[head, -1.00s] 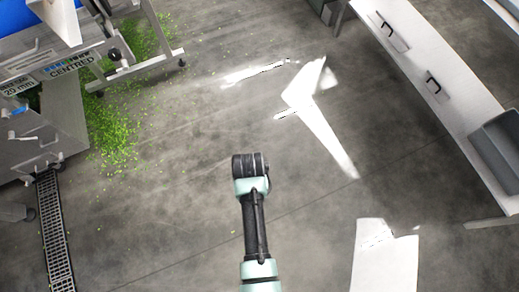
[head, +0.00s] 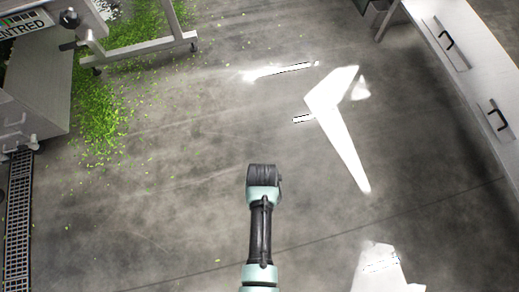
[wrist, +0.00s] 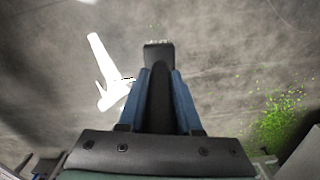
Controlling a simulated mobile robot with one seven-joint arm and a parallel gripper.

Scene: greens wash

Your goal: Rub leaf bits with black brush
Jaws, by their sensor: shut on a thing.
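Green leaf bits (head: 103,112) lie scattered on the grey floor at the left of the head view, thickest beside and under a machine's frame. They also show at the right of the wrist view (wrist: 281,118). My gripper (wrist: 160,74) has its two blue fingers shut on the black brush (wrist: 158,62), which points away between them with a paler tip at its far end. The brush is over bare floor, to the left of the leaf bits in the wrist view. In the head view my arm hides the gripper and brush.
A metal machine frame (head: 145,45) on castors stands at upper left, with a floor drain grate (head: 18,215) below. A white cabinet (head: 485,70) with black handles stands at right. Bright light patches (head: 342,125) lie on the floor. The middle floor is open.

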